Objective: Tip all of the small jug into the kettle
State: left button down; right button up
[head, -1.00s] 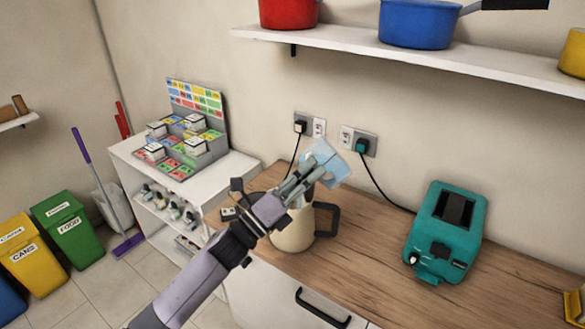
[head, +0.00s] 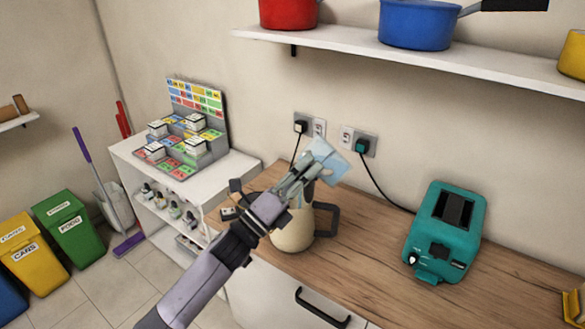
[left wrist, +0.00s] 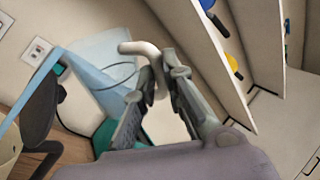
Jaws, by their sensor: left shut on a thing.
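The small jug (head: 327,163) is pale blue and see-through. It is tilted above the cream kettle (head: 292,232), which stands on the wooden worktop with its black handle to the right. My left gripper (head: 303,173) is shut on the jug's handle and partly covers the kettle's top. In the left wrist view, the jug (left wrist: 98,72) is in front of the fingers (left wrist: 165,78), with its whitish handle between them. Part of the kettle (left wrist: 8,146) shows at the left edge. My right gripper is out of view.
A teal toaster (head: 445,232) stands to the right on the worktop (head: 350,270). Cables run to wall sockets (head: 359,142) behind the kettle. A shelf (head: 400,60) with pots hangs above. A white unit with a display stand (head: 190,145) is at the left.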

pick_arm(q)
jog(key=shift+w+a+f+n+t+y, duration=0.15)
jog(key=shift+n+t, duration=0.25)
jog(key=shift+n, duration=0.3)
jog(key=shift+w+a+n+t+y, duration=0.15)
jog(key=shift+n+t, duration=0.25)
jog(key=shift+n, duration=0.3)
jog(key=shift+w+a+r+n+t+y, duration=0.2)
jog(key=shift+w+a+n+t+y, duration=0.25)
jog(key=shift+n, duration=0.3)
jog(key=shift+w+a+r+n+t+y, duration=0.2)
jog(key=shift+a+n+t, duration=0.3)
jog(key=shift+n, duration=0.25)
jog(key=shift+w+a+r+n+t+y+p, duration=0.25)
jog(key=shift+n+t+y, duration=0.3)
jog(key=shift+n, duration=0.45)
jog(key=shift+w+a+r+n+t+y+p, duration=0.1)
jog(key=shift+w+a+r+n+t+y, duration=0.25)
jog(key=shift+n, duration=0.65)
